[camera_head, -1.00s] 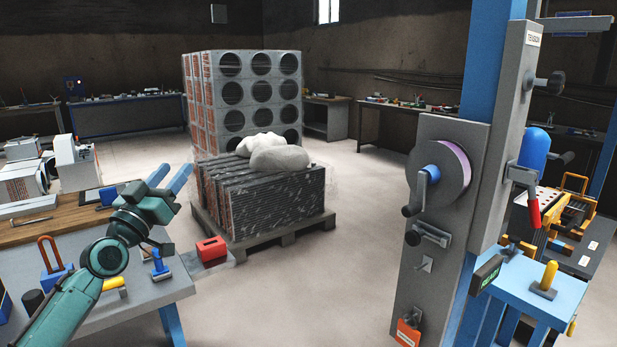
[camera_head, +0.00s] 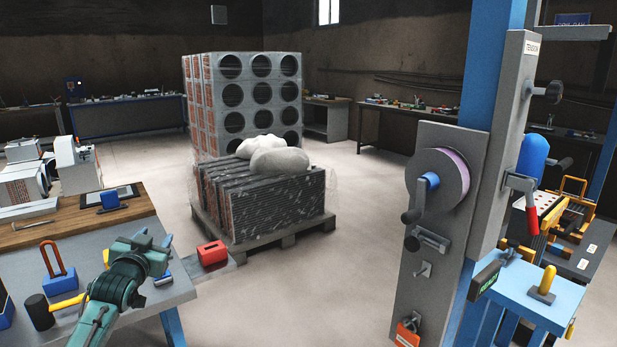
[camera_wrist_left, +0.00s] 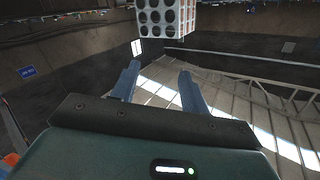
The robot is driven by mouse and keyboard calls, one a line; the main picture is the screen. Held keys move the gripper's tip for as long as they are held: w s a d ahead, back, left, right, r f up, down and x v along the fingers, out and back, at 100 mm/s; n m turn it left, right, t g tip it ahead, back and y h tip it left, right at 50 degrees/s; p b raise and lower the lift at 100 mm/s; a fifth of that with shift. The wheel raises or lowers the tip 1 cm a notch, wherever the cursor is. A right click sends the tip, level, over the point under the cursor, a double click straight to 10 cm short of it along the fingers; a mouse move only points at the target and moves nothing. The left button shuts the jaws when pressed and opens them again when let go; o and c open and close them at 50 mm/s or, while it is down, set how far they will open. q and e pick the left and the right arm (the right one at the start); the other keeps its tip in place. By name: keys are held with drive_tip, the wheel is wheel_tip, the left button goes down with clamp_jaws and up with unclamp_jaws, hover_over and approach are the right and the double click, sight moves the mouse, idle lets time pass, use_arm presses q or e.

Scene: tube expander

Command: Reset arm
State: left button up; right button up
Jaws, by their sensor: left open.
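My left arm comes in at the lower left of the head view. Its teal gripper (camera_head: 152,241) is above the workbench near its right edge, with the blue fingers foreshortened and pointing away from the camera. In the left wrist view the two blue fingers (camera_wrist_left: 159,82) stand apart with nothing between them, so the gripper is open and empty. My right arm and gripper are not in view.
A pallet (camera_head: 285,238) with stacked coils stands beyond. A grey machine column (camera_head: 435,270) stands right. Floor between is clear.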

use_arm(q)
drive_tip(key=s+d+f+m+g+h, duration=0.1)
drive_tip(key=s+d+f+g, duration=0.1)
drive_tip(key=s+d+f, duration=0.5)
drive_tip(key=s+d+f+m+g+h, duration=0.15)
drive_tip(key=s+d+f, duration=0.25)
drive_tip(key=s+f, duration=0.6)
drive_tip(key=s+d+f+g, duration=0.1)
drive_tip(key=s+d+f, duration=0.2)
drive_tip(key=s, duration=0.4)
drive_tip(key=s+d+f+n+g+h, duration=0.1)
drive_tip(key=s+d+f, duration=0.2)
drive_tip(key=s, duration=0.5)
drive_tip(key=s+d+f+n+g+h, duration=0.1)
drive_tip(key=s+d+f, duration=0.2)
drive_tip(key=s, duration=0.4)
drive_tip(key=shift+s+d+f, duration=0.25)
drive_tip(key=shift+s+d, duration=0.1)
drive_tip(key=shift+d, duration=0.15)
